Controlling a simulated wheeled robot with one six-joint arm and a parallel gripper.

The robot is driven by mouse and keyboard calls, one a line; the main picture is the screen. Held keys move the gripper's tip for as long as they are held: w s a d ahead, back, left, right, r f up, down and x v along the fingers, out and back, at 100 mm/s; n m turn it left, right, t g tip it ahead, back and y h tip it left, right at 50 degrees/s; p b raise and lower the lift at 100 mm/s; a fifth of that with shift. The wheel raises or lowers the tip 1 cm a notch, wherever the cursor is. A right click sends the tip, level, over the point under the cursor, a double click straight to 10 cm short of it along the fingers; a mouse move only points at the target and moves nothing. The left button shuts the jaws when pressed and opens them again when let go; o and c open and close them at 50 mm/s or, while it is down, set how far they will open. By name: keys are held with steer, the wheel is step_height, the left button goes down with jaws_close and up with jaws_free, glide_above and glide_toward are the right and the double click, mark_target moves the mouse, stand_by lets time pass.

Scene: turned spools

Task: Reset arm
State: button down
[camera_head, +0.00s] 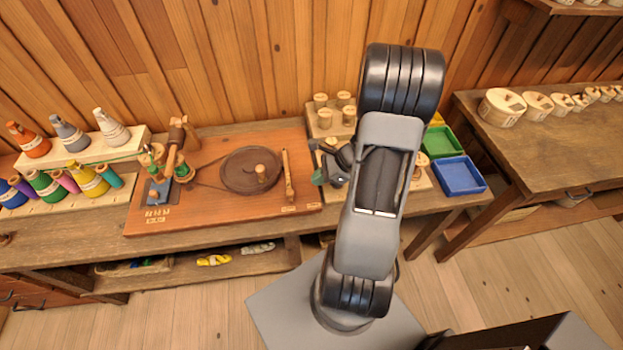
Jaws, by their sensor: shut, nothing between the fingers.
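My arm rises from its base in the right half of the head view and folds over the workbench. My gripper (322,178) shows small and dark at the left of the arm, over the bench just right of the wooden winding board. Its fingertips are shut with nothing seen between them. Part of the wrist is hidden behind my forearm. The winding board (222,205) carries a dark round wheel (251,170), a spindle with green ends and an upright wooden peg. The gripper is apart from the wheel.
A rack of coloured thread cones (88,180) stands at the left. Wooden spools (325,117) stand on a block behind my gripper. Green (441,142) and blue (459,176) trays lie right of my arm. A second table (545,150) at the right holds round wooden boxes.

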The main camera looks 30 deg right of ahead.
steer(key=shift+s+d+r, duration=0.25)
steer(key=shift+d+r, duration=0.15)
steer(key=shift+r, duration=0.05)
stand_by(0.4)
steer(key=s+a+r+n+h, duration=0.2)
steer(key=a+r+n+h, duration=0.1)
steer(key=a+r+n, duration=0.4)
steer(key=s+a+r+n+h, duration=0.3)
steer(key=a+r+n, duration=0.4)
steer(key=r+n, duration=0.6)
steer(key=n+h, duration=0.1)
steer(key=n, duration=0.2)
steer(key=shift+s+r+n+t+h, duration=0.3)
steer(key=shift+s+r+t, duration=0.05)
steer(key=shift+r+t, duration=0.05)
